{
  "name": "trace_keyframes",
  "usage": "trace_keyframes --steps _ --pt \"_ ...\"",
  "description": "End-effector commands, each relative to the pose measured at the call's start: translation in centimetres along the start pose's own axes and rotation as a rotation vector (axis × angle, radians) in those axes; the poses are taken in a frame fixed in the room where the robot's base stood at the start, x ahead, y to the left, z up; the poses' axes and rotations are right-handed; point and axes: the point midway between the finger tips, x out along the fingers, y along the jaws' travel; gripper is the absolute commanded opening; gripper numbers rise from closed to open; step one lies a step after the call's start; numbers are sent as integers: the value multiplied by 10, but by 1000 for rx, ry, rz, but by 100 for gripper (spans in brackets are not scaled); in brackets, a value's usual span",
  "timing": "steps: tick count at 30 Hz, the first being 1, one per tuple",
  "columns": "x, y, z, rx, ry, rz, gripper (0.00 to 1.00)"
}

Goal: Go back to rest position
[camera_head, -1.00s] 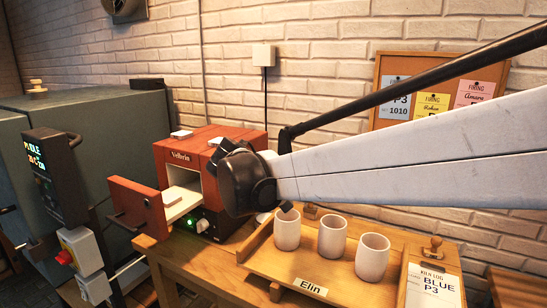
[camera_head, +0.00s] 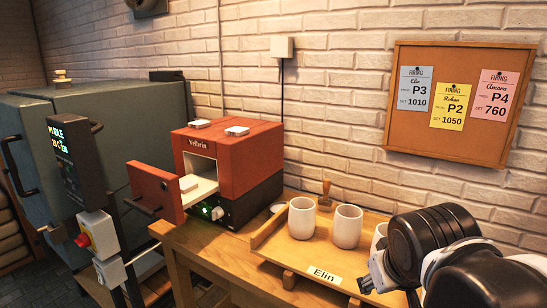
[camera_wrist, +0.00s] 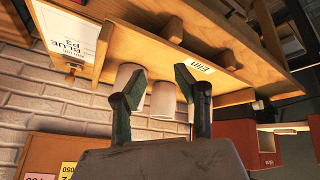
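My gripper (camera_wrist: 160,76) shows in the wrist view with its two dark fingers spread apart and nothing held between them. In the head view my arm's dark end is at the lower right, in front of the tray's right part. The wooden tray marked Elin (camera_head: 297,260) bears white cups, one at the left (camera_head: 302,218), one in the middle (camera_head: 347,226) and one at the right (camera_head: 379,238) partly hidden by my arm. The cups also show upside down behind the fingers in the wrist view, one of them at the left (camera_wrist: 124,74).
A small red kiln (camera_head: 245,155) stands open on the wooden bench (camera_head: 205,252), its door swung out to the left. A large grey kiln (camera_head: 120,122) with a control panel (camera_head: 66,150) stands at the left. A corkboard (camera_head: 440,140) with firing cards hangs on the brick wall.

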Motion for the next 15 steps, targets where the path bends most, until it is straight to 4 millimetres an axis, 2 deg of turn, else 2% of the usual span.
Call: trace_keyframes --steps 1,6,10,15 --pt "2 0 17 37 9 -17 30" --pt "4 -6 50 131 40 -68 30" --pt "6 -9 63 169 53 -90 30" --pt "6 -10 66 181 58 -96 30"
